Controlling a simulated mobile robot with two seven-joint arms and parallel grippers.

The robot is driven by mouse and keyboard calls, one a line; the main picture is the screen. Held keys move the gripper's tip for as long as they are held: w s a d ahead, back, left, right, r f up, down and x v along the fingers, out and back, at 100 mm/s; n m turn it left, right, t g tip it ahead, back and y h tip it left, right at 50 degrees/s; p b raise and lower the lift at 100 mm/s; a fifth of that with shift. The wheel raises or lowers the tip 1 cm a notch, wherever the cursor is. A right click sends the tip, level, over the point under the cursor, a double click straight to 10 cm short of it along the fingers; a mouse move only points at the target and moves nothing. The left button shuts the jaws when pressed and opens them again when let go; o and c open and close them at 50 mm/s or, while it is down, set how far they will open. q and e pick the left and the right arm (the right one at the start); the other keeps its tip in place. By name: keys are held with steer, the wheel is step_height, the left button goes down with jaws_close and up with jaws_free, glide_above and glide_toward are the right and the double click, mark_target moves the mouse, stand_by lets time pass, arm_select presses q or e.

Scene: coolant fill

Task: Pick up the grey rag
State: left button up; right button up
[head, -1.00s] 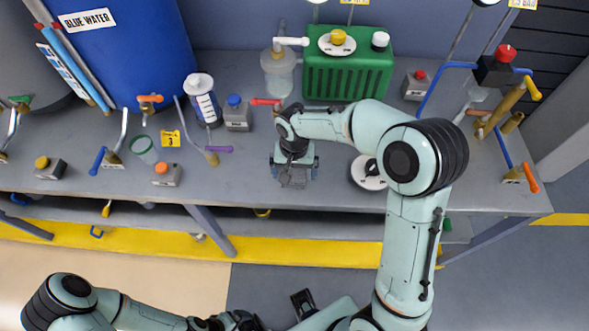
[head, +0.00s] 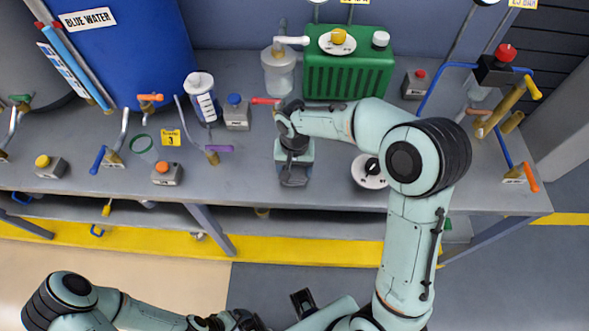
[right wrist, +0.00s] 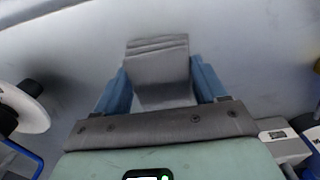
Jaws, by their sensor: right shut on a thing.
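The grey rag (head: 293,181) is on the grey workbench (head: 240,178), near its front edge and in front of the green radiator tank. My right gripper (head: 294,170) points down over it and is shut on it. In the right wrist view the folded rag (right wrist: 158,72) is between the two blue fingers of the right gripper (right wrist: 162,84), which touch its sides. I cannot tell whether the rag is clear of the bench. My left arm runs along the bottom edge; its dark end (head: 238,322) is cut off and its jaws cannot be made out.
The green tank (head: 347,76) stands behind my right arm. A red-handled valve (head: 265,101) and a grey box with a blue knob (head: 237,113) are close to the right gripper. A round white dial (head: 369,172) lies to the right.

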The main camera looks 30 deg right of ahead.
mark_target(294, 171)
arm_select(q)
steer(key=r+p, duration=0.1)
steer(key=w+r+p, duration=0.1)
steer(key=shift+w+r, duration=0.15)
steer(key=shift+r, duration=0.25)
arm_select(e)
step_height(294, 171, up, 19)
steer(key=shift+f, duration=0.15)
